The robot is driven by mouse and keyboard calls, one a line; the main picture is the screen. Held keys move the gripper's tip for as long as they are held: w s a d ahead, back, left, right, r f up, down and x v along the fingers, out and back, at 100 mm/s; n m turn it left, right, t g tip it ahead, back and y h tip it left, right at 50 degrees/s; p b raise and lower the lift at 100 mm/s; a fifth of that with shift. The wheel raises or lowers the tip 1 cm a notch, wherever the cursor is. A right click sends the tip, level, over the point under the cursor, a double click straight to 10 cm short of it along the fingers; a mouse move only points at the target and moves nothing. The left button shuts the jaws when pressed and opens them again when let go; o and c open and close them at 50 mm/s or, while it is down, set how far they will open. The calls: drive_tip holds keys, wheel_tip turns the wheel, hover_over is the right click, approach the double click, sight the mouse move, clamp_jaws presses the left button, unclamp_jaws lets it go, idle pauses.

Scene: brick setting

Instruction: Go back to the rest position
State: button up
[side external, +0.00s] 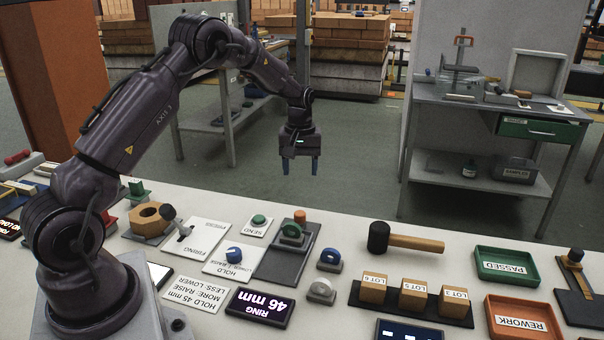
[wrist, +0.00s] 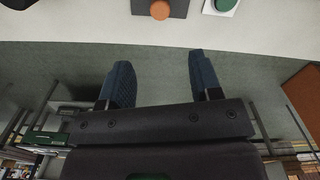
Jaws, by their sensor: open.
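My gripper (side external: 300,166) hangs in the air past the far edge of the table, pointing down, with its two blue fingers apart and nothing between them. In the wrist view the open fingers (wrist: 160,82) also show empty, with grey floor between them. The arm is raised and bent over the table, and the gripper touches nothing.
The white table (side external: 200,195) holds a lever (side external: 172,218), a green SEND button (side external: 258,220), a blue HOLD button (side external: 234,254), a mallet (side external: 405,240), LOT blocks (side external: 413,296), a green PASSED tray (side external: 533,281) and an orange REWORK tray (side external: 550,331). The air around the gripper is clear.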

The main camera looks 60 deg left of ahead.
drive_tip(key=s+d+r+m+t, duration=0.2)
drive_tip(key=s+d+r+m, duration=0.4)
drive_tip(key=s+d+r, duration=0.3)
drive_tip(key=s+d+r+m+t, duration=0.3)
drive_tip(key=s+d+r+m, duration=0.3)
drive_tip(key=s+d+r, duration=0.4)
drive_tip(key=s+d, duration=0.3)
drive_tip(key=s, duration=0.3)
drive_tip(key=shift+s+d+r+t, duration=0.15)
drive_tip(key=shift+s+d+t, duration=0.05)
drive_tip(key=shift+t, duration=0.1)
idle(0.5)
